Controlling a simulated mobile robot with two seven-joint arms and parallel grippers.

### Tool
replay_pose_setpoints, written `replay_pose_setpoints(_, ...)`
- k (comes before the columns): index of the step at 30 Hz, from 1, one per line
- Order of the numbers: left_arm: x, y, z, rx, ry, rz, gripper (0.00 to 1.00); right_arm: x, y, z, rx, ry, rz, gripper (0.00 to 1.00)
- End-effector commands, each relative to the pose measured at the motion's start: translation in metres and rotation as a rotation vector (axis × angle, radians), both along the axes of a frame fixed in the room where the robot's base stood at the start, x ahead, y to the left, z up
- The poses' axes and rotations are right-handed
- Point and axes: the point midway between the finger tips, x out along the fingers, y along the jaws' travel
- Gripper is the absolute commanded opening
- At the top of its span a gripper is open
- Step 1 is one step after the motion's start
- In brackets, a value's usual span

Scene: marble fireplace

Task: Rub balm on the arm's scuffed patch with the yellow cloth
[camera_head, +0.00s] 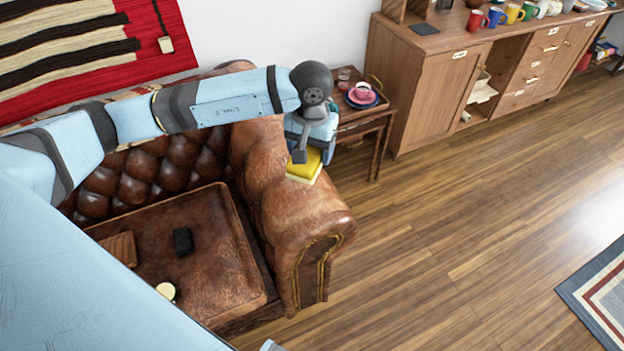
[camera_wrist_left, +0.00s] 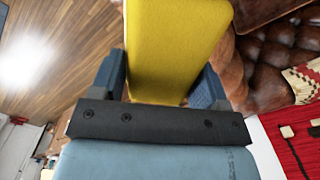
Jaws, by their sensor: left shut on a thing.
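My left gripper (camera_head: 307,158) is shut on the yellow cloth (camera_head: 305,165), a folded pad, at the top of the brown leather sofa's right arm (camera_head: 283,190). The cloth looks to be on or just above the leather; I cannot tell if they touch. In the left wrist view the cloth (camera_wrist_left: 175,45) sits between both fingers (camera_wrist_left: 166,85). The leather is mottled, and I cannot make out a separate scuffed patch. A small round tin with a pale top (camera_head: 166,290), perhaps the balm, is on the seat. My right gripper is not in view.
A black block (camera_head: 183,241) and a brown wooden item (camera_head: 119,248) lie on the sofa seat. A wooden sideboard (camera_head: 430,95) is beyond.

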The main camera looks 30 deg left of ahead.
Motion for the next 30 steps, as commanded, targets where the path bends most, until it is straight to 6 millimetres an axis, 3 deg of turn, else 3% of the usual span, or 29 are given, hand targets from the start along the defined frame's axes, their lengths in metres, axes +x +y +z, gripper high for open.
replay_pose_setpoints(1,0.007,0.008,-0.037,0.003,-0.002,0.033,0.50,0.001,0.003,-0.032,0.006,-0.004,0.002,0.43)
replay_pose_setpoints(6,0.025,0.028,-0.084,0.000,-0.004,0.130,0.50,0.004,0.011,-0.066,0.023,-0.007,0.007,0.43)
replay_pose_setpoints(9,0.033,0.037,-0.102,0.000,-0.004,0.173,0.50,0.005,0.012,-0.079,0.028,-0.007,0.005,0.43)
replay_pose_setpoints(15,0.041,0.047,-0.118,-0.004,-0.006,0.220,0.50,0.006,0.012,-0.088,0.032,-0.011,0.004,0.43)
replay_pose_setpoints(22,0.042,0.048,-0.125,-0.005,-0.006,0.224,0.50,0.008,0.012,-0.085,0.033,-0.021,0.003,0.43)
replay_pose_setpoints(30,0.043,0.049,-0.149,-0.004,-0.004,0.213,0.50,0.008,0.012,-0.095,0.027,-0.026,0.006,0.43)
